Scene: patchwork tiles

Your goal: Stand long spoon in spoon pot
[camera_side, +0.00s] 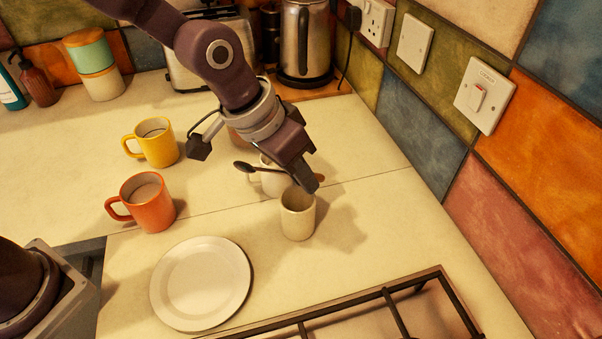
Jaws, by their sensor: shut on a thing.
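A long spoon (245,167) with a dark bowl lies about level in the air, its bowl to the left. My gripper (312,186) is shut on the spoon's handle; the fingers hide part of it. A small brownish bit to the right of the fingers may be the handle's end. A cream, open-topped pot (298,218) stands upright on the worktop just below my fingertips. I cannot tell for sure which is the spoon pot.
An orange mug (149,208) and a yellow mug (157,147) stand to the left. A white plate (201,283) lies front left, and a hob grate (390,305) is at the front. A kettle (306,45) and toaster (205,60) are behind. The worktop right of the pot is clear.

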